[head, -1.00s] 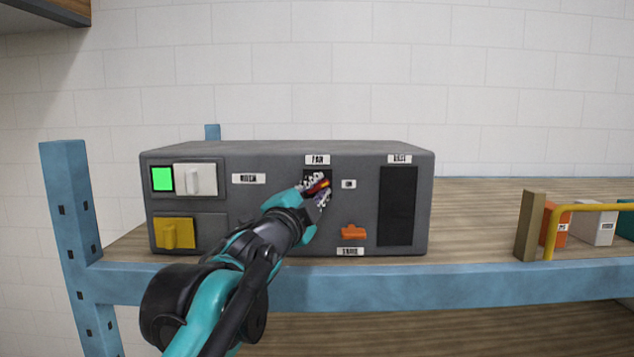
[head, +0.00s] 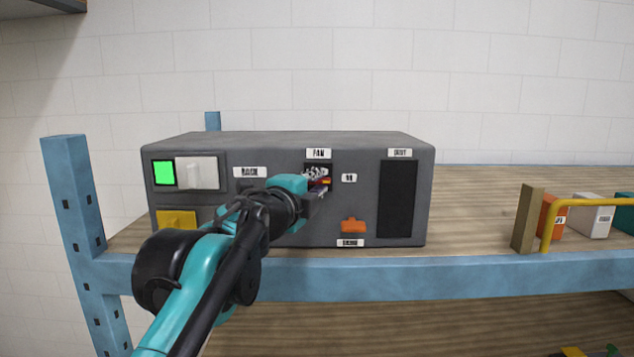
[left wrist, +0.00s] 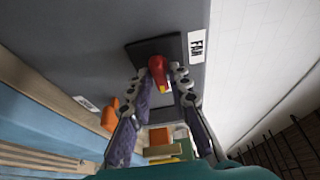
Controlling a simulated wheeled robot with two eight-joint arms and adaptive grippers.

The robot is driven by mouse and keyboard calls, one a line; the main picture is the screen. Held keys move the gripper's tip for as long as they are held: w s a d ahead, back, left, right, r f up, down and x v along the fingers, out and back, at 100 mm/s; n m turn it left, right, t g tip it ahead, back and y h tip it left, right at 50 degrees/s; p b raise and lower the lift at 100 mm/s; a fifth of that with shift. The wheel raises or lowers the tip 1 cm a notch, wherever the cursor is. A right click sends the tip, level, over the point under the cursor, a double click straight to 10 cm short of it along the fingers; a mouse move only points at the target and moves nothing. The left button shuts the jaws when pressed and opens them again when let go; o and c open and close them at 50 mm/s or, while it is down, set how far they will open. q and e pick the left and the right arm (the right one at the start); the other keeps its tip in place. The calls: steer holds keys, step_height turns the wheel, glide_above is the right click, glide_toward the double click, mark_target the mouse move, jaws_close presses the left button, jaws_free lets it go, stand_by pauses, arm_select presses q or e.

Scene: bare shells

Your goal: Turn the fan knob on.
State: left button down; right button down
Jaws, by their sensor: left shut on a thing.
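The fan knob (left wrist: 158,70) is red with a yellow mark and sits on a dark plate under the FAN label (head: 318,154). The plate is on the front of a grey control box (head: 280,215). My left gripper (head: 320,180) reaches the knob from the left and front. In the left wrist view its two fingers (left wrist: 165,83) are closed on either side of the knob. In the head view the fingers hide most of the knob. My right gripper is not in view.
The box stands on a wooden shelf with a blue frame (head: 400,276). Its front also has a lit green square (head: 164,173), a white switch (head: 197,173), a yellow switch (head: 175,220), an orange switch (head: 353,225) and a dark panel (head: 397,199). A yellow rail (head: 580,206) and small boxes stand at the right.

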arm_select(q)
steer(key=c, duration=1.6)
jaws_free()
steer(key=shift+d, duration=0.1)
steer(key=shift+o, duration=0.2)
steer(key=shift+s, duration=0.1)
steer(key=v, duration=1.2)
